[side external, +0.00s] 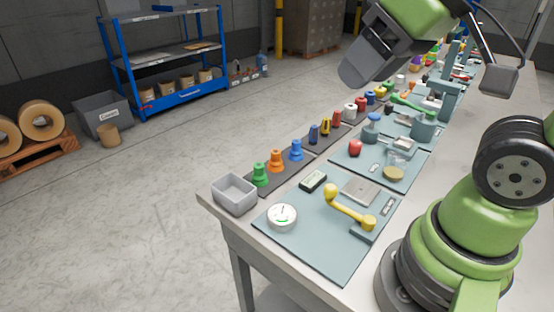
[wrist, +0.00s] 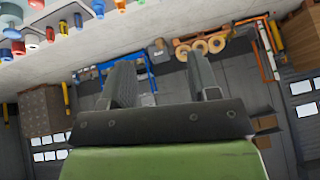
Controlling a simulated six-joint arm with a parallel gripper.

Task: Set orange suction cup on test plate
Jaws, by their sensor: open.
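The orange suction cup (side external: 276,161) stands upright on a dark strip near the table's left edge, between a green suction cup (side external: 259,176) and a blue one (side external: 296,151). A flat grey square plate (side external: 361,191), which looks like the test plate, lies bare on the nearest blue-grey mat (side external: 317,245). My gripper (side external: 358,72) is raised well above the table, apart from the cups and plate. In the wrist view its two fingers (wrist: 162,78) are spread with nothing between them.
A grey bin (side external: 235,194) stands at the table's near left corner. A round white gauge (side external: 282,216), a small display box (side external: 313,180) and a yellow lever (side external: 348,208) surround the plate. More coloured parts and fixtures crowd the table's far end.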

